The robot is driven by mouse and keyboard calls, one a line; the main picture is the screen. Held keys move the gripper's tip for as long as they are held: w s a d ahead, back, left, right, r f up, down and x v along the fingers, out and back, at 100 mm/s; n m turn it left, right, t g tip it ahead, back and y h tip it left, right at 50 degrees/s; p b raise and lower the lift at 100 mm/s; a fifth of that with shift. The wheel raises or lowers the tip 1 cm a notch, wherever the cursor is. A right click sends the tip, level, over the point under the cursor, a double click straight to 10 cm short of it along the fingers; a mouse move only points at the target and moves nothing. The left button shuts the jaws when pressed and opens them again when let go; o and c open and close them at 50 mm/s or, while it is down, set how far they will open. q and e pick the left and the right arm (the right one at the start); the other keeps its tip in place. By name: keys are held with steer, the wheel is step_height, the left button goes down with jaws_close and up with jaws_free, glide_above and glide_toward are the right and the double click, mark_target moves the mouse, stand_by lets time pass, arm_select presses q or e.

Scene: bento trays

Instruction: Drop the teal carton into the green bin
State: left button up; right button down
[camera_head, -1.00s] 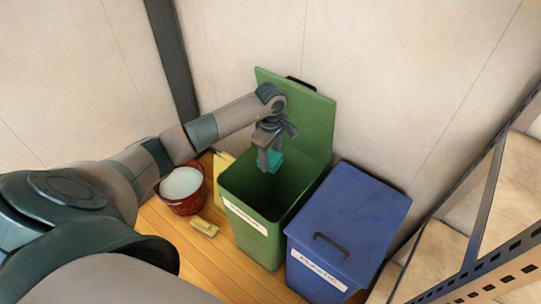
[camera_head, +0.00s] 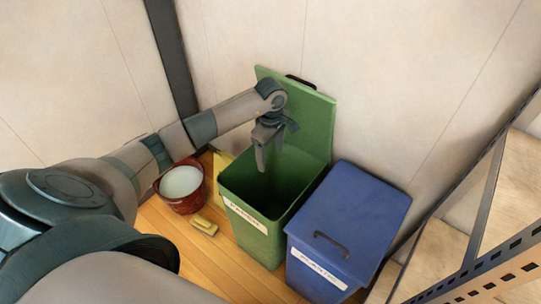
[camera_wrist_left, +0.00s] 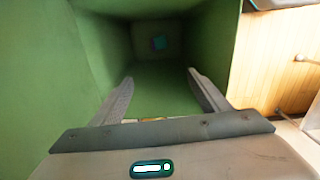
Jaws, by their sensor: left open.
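The green bin (camera_head: 237,222) stands on the floor with its lid up against the wall, and its inside is dark in the head view. My left gripper (camera_head: 262,160) is over the bin's mouth, open and empty. In the left wrist view the two fingers (camera_wrist_left: 158,92) are spread apart and point down into the bin (camera_wrist_left: 85,50). The head view does not show the carton. My right gripper is in neither view.
A blue bin (camera_head: 350,225) with a shut lid stands right of the green one. A red bucket (camera_head: 183,203) and a yellow block (camera_head: 204,225) are on the wooden floor to the left. A metal shelf rack (camera_head: 490,200) is at the right.

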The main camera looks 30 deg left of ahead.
arm_select(q)
step_height(320, 180, up, 16)
steer(key=shift+r+b, duration=0.15)
steer(key=shift+b, duration=0.3)
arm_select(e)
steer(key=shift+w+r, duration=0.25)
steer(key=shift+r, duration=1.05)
